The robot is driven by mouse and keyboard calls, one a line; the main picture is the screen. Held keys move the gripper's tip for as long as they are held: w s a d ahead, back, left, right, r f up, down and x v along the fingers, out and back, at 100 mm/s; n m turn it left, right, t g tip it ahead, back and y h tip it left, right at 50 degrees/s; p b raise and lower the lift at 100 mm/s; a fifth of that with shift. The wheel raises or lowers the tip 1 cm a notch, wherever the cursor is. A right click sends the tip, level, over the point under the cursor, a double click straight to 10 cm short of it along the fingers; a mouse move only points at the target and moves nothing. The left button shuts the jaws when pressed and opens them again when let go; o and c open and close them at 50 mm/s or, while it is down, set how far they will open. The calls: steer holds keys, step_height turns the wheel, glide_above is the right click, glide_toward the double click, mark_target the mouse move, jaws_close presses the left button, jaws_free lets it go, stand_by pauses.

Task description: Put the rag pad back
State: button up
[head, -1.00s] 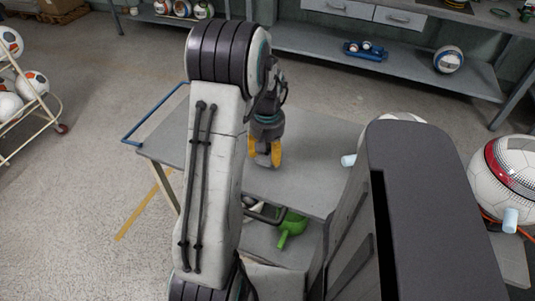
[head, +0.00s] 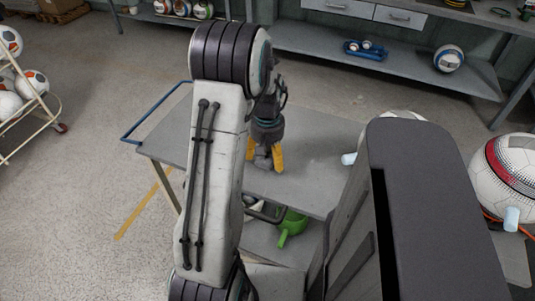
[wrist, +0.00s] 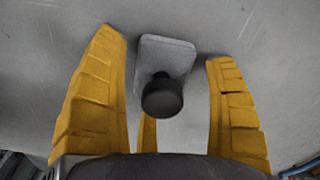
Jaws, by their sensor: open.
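The rag pad (wrist: 168,52) is a small grey rectangular pad with a round black knob (wrist: 162,98) on it. In the wrist view it lies on the grey cart top, between the yellow fingers of my gripper (wrist: 170,85). Gaps show between the knob and both fingers. In the head view my gripper (head: 264,157) points down over the cart top, with its fingers apart and low near the surface. The pad is mostly hidden there behind the fingers.
The grey cart (head: 305,180) has a blue handle (head: 150,115) at its left. A green object (head: 291,228) sits on its lower shelf. A ball (head: 505,175) and pale cylinders stand at the right. The cart top around my gripper is mostly clear.

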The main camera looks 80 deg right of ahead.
step_height(320, 180, up, 12)
steer(key=shift+a+f, duration=0.1)
steer(key=shift+w+r, duration=0.15)
steer(key=shift+r, duration=0.1)
stand_by(0.5)
steer(key=w+a+r+n+t+h, duration=0.15)
steer(key=w+a+n, duration=0.25)
steer(key=w+a, duration=0.6)
steer(key=w+a+r+n+g+y, duration=0.1)
steer(key=w+a+r+n, duration=0.2)
steer(key=w+a, duration=0.7)
steer(key=a+f+n+t, duration=0.1)
steer(key=a+n, duration=0.7)
steer(key=a, duration=1.2)
steer(key=shift+w+t, duration=0.45)
steer(key=shift+t, duration=0.3)
steer(key=shift+p, duration=0.3)
